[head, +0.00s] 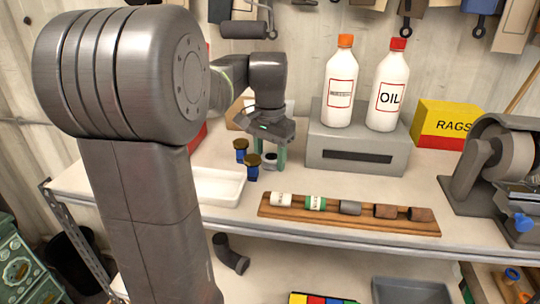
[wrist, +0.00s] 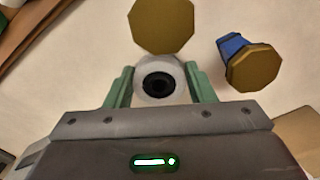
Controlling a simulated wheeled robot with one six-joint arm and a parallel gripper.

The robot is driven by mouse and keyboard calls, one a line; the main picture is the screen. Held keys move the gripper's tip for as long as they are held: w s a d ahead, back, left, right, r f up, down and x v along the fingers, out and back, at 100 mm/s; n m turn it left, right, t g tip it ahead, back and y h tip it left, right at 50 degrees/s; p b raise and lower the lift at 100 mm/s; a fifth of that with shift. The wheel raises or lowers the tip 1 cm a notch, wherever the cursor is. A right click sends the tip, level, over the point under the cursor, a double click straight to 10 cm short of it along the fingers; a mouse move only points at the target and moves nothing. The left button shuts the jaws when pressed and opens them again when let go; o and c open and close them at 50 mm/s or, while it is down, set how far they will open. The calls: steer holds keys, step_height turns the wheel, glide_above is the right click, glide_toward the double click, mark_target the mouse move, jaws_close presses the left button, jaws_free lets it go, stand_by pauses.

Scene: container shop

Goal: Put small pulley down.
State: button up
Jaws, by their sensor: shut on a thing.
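The small pulley (wrist: 146,93) is a pale round piece with a dark hole in its middle. In the wrist view it sits between the green fingers of my gripper (wrist: 160,87), which is shut on it. In the head view my gripper (head: 268,158) points down over the workbench, left of the grey box, with the pulley (head: 270,156) partly hidden between its fingers. It is low over the bench top (head: 215,158); I cannot tell whether the pulley touches it.
Two blue pieces with brown tops (head: 241,149) (head: 253,166) stand close by on the left. A white tray (head: 215,199) is in front of them. A grey box (head: 318,150) with two bottles is to the right. A wooden rack (head: 345,222) holds several cylinders in front.

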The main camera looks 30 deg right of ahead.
steer(key=shift+f, duration=0.2)
steer(key=o, duration=1)
steer(key=shift+r, duration=0.1)
steer(key=shift+o, duration=0.2)
steer(key=shift+r, duration=0.1)
